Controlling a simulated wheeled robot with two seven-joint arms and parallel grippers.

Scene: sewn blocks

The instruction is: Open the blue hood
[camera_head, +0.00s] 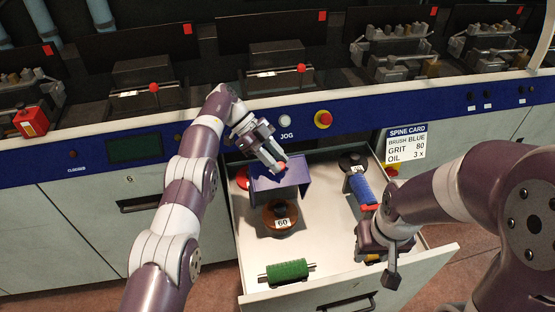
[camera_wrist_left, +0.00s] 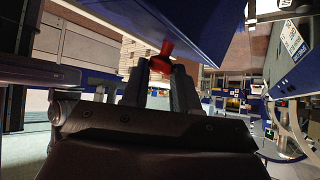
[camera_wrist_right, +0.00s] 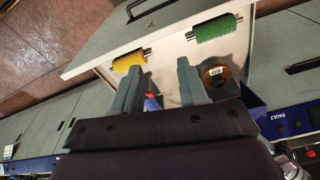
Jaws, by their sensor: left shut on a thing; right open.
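The blue hood (camera_head: 290,182) is a box-like cover over the open drawer; its top and right side show. A red knob (camera_wrist_left: 160,62) is on its edge in the left wrist view. My left gripper (camera_head: 276,163) is shut on this knob, with the blue hood panel (camera_wrist_left: 200,25) right above the fingers. Whether the hood is hinged or loose cannot be told. My right gripper (camera_head: 372,240) is over the drawer's front right; its fingers (camera_wrist_right: 160,85) are apart with nothing gripped.
The open drawer (camera_head: 335,240) holds a green brush (camera_head: 287,271), a blue brush with a red end (camera_head: 362,188), a black disc (camera_head: 352,162) and a yellow brush (camera_wrist_right: 129,60). A spine card (camera_head: 405,145) hangs at right. A red button (camera_head: 323,119) and levers line the bench behind.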

